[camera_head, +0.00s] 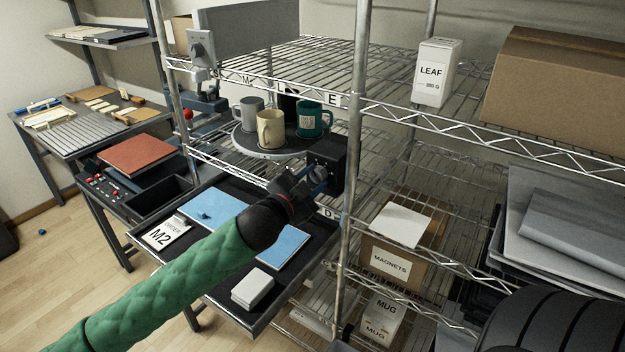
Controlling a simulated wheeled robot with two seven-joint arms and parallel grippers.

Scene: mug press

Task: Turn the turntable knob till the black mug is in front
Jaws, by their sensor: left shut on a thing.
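The round turntable (246,146) stands on the middle shelf and carries several mugs. A cream mug (270,129) is at its front, a grey mug (247,114) at the left and a teal mug (312,119) at the right. The black mug (288,106) is at the back, partly hidden behind the cream and teal mugs. A black box (328,158) sits at the turntable's front right. My left gripper (316,181) is at the front of this box, shut on the turntable knob, which is mostly hidden by the gripper. My right gripper is not in view.
A shelf post (355,130) stands just right of the black box. Below my left arm is a dark tray table (228,291) with blue sheets and a white block (252,287). A LEAF box (436,72) and a cardboard box (560,85) stand on the upper shelf.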

